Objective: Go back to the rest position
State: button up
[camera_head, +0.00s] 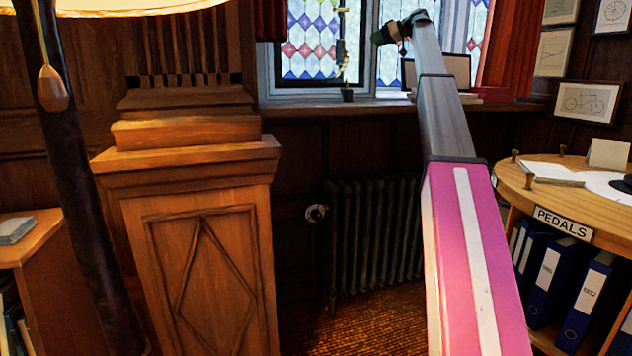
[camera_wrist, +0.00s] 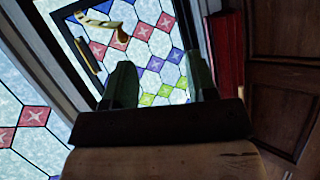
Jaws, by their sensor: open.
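My gripper (camera_wrist: 160,84) shows in the wrist view with its two dark green fingers spread apart. Nothing is between the fingers; only the stained-glass window (camera_wrist: 155,50) shows behind them. In the head view my arm rises, pink then grey, to the upper middle. My gripper (camera_head: 378,38) is at its top end, in front of the window (camera_head: 312,40). It is seen small and from the side there, so its fingers are hard to make out.
A wooden pillar (camera_head: 205,260) and a dark lamp post (camera_head: 75,190) stand at left. A round wooden table (camera_head: 515,180) with papers and blue binders (camera_head: 552,275) stands at right. A dark radiator (camera_head: 375,235) is below the window sill (camera_head: 330,106). Some carpet (camera_head: 370,325) shows clear.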

jog(key=s+a+f+m+g+h, duration=0.15)
jog(key=s+f, duration=0.35)
jog(key=f, duration=1.3)
jog(key=s+a+f+m+h, duration=0.25)
jog(key=s+f, duration=0.25)
jog(key=f, duration=1.3)
jog(key=s+a+f+m+g+h, duration=0.1)
jog(key=s+a+f+m+h, duration=0.35)
jog(key=f, duration=1.45)
jog(key=s+d+f+m+g+h, duration=0.1)
jog(key=s+f+g+h, duration=0.1)
jog(key=s+f, duration=1.4)
jog(key=s+d+f+m+g+h, duration=0.1)
jog(key=s+f, duration=1.5)
jog(key=s, duration=0.8)
jog(key=shift+s+d+f+g+h, duration=0.2)
jog(key=shift+s+d+g+h, duration=0.05)
jog(key=shift+s+g+h, duration=0.1)
